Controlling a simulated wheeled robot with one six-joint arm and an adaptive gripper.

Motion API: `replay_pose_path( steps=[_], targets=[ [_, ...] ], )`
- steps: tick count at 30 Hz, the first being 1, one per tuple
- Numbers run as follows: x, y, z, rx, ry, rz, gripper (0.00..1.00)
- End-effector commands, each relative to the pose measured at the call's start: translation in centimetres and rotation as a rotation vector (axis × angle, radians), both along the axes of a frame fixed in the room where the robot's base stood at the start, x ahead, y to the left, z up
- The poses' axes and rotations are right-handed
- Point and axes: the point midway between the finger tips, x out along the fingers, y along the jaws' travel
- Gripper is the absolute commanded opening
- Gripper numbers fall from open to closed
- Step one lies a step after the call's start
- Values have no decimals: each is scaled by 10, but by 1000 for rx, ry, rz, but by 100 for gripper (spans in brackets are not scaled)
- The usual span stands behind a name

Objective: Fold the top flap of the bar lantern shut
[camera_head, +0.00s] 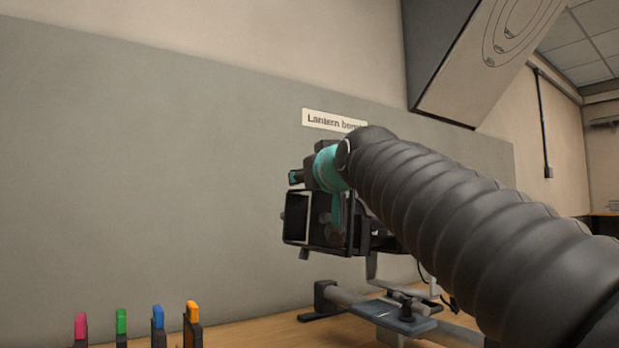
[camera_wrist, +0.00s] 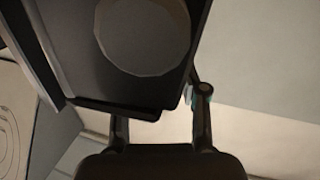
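The bar lantern (camera_head: 297,218) is a black box with a square open front, in the middle of the head view. In the wrist view, a dark panel with a large round disc (camera_wrist: 148,35) and a black lip (camera_wrist: 115,108) fills the upper part. My gripper (camera_head: 306,177), dark with teal parts, is at the top of the lantern. In the wrist view my gripper (camera_wrist: 162,112) has its fingers spread apart, with the left fingertip hidden behind the lip. I cannot tell the top flap apart from the other dark parts, nor whether I touch it.
A label (camera_head: 333,119) reading "Lantern b..." is on the grey wall above. Below the lantern is a grey stand (camera_head: 345,294) with a blue-grey plate (camera_head: 398,318) on the wooden table (camera_head: 262,334). Several coloured faders (camera_head: 192,312) stand at front left. A large slanted box (camera_head: 480,65) hangs upper right.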

Motion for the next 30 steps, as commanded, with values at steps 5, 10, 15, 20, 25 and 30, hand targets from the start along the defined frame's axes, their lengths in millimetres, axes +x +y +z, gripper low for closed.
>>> replay_pose_path(
  steps=[5, 10, 15, 20, 25, 30],
  targets=[
    [0, 0, 0, 0, 0, 0, 0],
    [0, 0, 0, 0, 0, 0, 0],
    [0, 0, 1, 13, 9, 0, 0],
    [1, -1, 4, 60, 41, -1, 0],
    [2, -4, 9, 152, 102, 0, 0],
    [5, -8, 14, 279, 187, -1, 0]
  ],
)
